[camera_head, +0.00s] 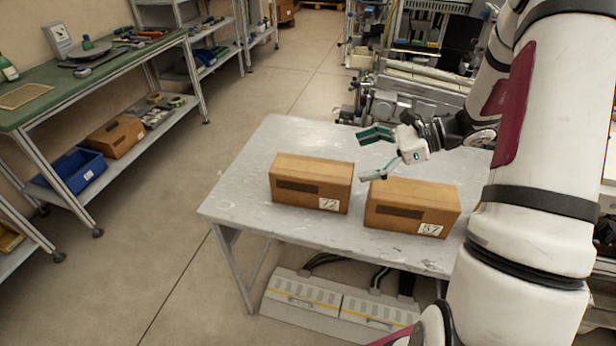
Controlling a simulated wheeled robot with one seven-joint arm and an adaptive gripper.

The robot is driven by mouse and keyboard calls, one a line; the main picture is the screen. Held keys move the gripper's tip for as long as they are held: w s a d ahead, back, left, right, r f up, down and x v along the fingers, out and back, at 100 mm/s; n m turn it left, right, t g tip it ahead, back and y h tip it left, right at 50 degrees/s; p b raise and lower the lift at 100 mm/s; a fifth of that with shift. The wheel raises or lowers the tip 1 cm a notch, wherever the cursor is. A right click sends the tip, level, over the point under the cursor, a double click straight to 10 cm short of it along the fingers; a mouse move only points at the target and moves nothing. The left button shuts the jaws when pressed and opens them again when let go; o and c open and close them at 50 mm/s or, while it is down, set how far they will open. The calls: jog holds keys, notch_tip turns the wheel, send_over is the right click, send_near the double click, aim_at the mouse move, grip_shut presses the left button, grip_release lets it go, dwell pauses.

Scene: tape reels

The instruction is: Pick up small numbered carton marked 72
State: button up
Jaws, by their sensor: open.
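The small carton marked 72 (311,179) is a brown box with a dark strip and a white number label on its front. It stands on the left part of the grey table (232,196). A similar carton marked 57 or 37 (411,203) stands to its right, with a narrow gap between them; its first digit is hard to read. My gripper (372,156) is open and empty. It appears above the table, up and right of the carton marked 72 in the picture, with its fingers pointing left. Its exact height cannot be told.
A green-topped workbench (95,88) with tools, and a blue bin (75,171) on its lower shelf, stand at the left. Machinery (400,105) stands behind the table. Grey floor units (340,303) lie below the table front. The floor left of the table is clear.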

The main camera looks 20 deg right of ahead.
aim_at(319, 169)
jog(key=w+a+f+m, duration=0.1)
jog(key=w+a+f, duration=0.3)
jog(key=w+a+f+m+t+p, duration=0.1)
jog(key=w+a+f, duration=0.2)
jog(key=a, duration=0.1)
jog(key=shift+w+f, duration=0.35)
dwell(0.4)
jog(key=shift+c, duration=0.6)
jog(key=shift+s, duration=0.1)
jog(key=c, duration=1.9)
